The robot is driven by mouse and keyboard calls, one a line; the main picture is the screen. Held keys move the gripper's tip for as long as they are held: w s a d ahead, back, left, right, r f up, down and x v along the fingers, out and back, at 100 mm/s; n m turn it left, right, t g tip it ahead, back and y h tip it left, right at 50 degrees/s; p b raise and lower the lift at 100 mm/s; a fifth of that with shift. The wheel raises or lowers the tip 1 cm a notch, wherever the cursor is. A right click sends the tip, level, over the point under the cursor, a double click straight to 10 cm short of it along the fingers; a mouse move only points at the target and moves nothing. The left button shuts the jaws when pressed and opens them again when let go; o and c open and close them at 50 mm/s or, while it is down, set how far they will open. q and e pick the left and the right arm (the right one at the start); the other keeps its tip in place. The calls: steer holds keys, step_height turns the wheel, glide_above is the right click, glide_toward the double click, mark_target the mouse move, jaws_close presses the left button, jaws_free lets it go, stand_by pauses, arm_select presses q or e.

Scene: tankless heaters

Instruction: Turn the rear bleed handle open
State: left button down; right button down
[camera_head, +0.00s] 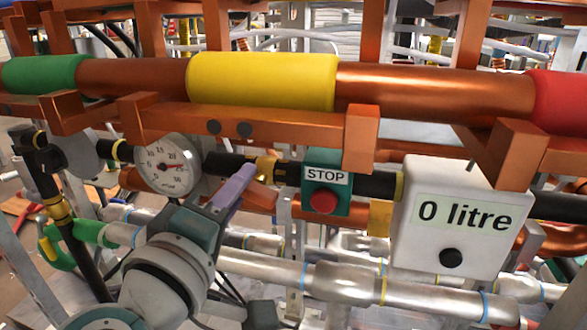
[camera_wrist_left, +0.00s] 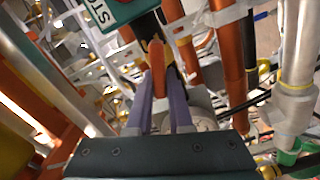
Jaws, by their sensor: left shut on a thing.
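The bleed handle is an orange lever (camera_head: 262,196) by the brass valve fitting (camera_head: 267,167) on the dark pipe, between the dial gauge and the STOP box. My left gripper (camera_head: 246,174), with purple fingers, reaches up to it from the lower left. In the left wrist view the orange lever (camera_wrist_left: 157,62) stands between the two purple fingers (camera_wrist_left: 160,85), which are shut on it. In the head view the fingers hide part of the lever. I cannot tell its exact turn angle. My right gripper is in neither view.
A round dial gauge (camera_head: 168,165) stands close left of my left gripper. The green STOP box (camera_head: 326,182) with a red button and the white "0 litre" box (camera_head: 452,217) are to the right. A thick copper pipe (camera_head: 430,92) crosses above; silver pipes (camera_head: 345,281) run below.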

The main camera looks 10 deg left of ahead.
arm_select(q)
steer(key=shift+f+n, duration=0.25)
steer(key=shift+n, duration=1.35)
steer(key=shift+b, duration=0.3)
steer(key=c, duration=0.8)
jaws_free()
steer(key=s+p, duration=0.1)
steer(key=s, duration=0.9)
steer(key=shift+a, duration=0.2)
